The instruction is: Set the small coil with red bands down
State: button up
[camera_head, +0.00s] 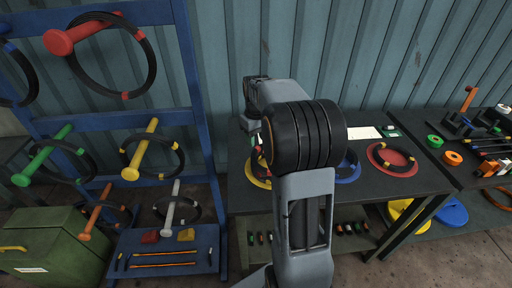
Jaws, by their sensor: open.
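A small black coil (398,173) with what look like red bands lies on a round red disc (392,157) on the right part of the dark table (440,183). My gripper (254,138) is only partly visible at the left end of the table, mostly behind my own arm. It is open and apart from the coil on the red disc. A yellow disc (258,180) below my gripper and a blue disc (349,172) right of my arm are partly hidden. A larger black coil with red bands (151,65) hangs on a red peg (88,33).
A blue rack (189,75) with several pegs and coils stands on the left. A green box (55,245) is at lower left. A second table on the right holds green (434,141) and orange (453,158) rolls and tools. My arm blocks the table's middle.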

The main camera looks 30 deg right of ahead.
jog(key=s+a+r+t, duration=0.1)
jog(key=s+a+t, duration=0.3)
jog(key=s+a, duration=1.2)
jog(key=shift+s+m, duration=0.4)
jog(key=shift+s, duration=0.25)
